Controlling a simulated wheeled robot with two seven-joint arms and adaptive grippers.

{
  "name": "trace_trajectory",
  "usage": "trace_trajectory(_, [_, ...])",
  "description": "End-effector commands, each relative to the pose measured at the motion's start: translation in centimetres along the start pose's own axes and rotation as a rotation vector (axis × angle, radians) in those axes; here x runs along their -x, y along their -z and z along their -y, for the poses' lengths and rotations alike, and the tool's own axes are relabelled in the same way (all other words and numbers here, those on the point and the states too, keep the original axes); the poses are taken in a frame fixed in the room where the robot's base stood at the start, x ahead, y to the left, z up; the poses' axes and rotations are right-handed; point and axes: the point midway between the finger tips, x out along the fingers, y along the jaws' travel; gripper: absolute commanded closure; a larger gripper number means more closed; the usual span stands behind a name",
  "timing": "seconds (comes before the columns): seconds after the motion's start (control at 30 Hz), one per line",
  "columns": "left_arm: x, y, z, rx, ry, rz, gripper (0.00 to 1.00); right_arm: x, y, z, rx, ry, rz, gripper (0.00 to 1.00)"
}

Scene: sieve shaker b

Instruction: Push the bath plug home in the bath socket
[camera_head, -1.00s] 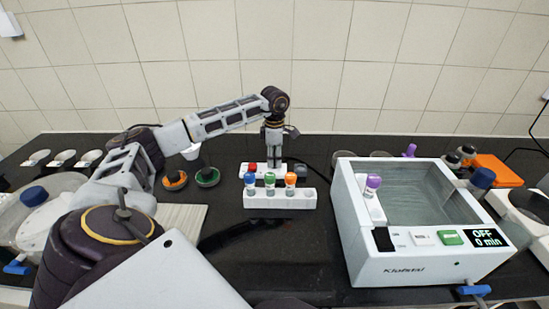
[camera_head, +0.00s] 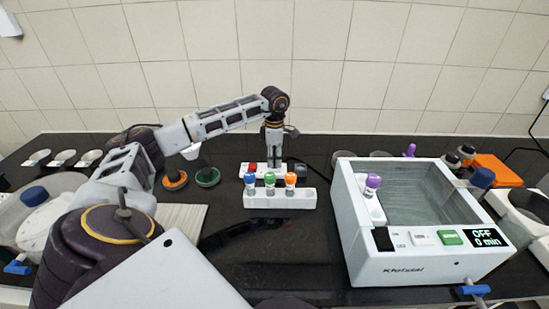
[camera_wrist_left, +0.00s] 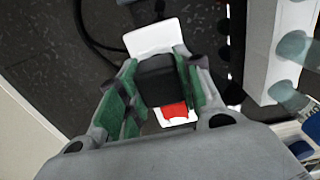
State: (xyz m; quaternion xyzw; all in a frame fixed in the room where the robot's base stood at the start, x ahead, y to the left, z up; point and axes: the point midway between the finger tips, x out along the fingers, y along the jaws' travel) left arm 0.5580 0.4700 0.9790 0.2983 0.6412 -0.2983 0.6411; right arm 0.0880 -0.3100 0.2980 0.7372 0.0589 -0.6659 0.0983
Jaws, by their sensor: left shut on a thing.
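My left gripper (camera_head: 273,152) points straight down over a white socket strip (camera_head: 245,169) at the back of the bench. In the left wrist view the green-padded fingers (camera_wrist_left: 157,88) are shut on a black plug (camera_wrist_left: 155,72), which I take for the bath plug. The plug is over the white strip (camera_wrist_left: 153,36), between its bare end and its red switch (camera_wrist_left: 174,110). The plug's underside is hidden, so I cannot tell how deep it sits. My right gripper is not in view.
A white rack (camera_head: 262,201) with several capped vials stands just in front of the strip. A white water bath (camera_head: 410,262) stands at the right. A dark block (camera_head: 300,169) sits at the strip's right end. A black cable (camera_wrist_left: 88,38) runs beside the strip.

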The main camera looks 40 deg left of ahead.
Motion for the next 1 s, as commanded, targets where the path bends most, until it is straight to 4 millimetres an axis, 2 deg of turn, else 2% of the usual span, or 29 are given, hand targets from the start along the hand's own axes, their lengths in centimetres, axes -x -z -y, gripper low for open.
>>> trace_trajectory(0.47, [0.0, 0.0, 0.0, 0.000, 0.000, 0.000, 1.00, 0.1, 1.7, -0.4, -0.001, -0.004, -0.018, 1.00])
trace_trajectory(1.0, [-0.5, 0.0, 0.0, 0.000, 0.000, 0.000, 1.00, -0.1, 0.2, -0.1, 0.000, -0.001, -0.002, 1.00])
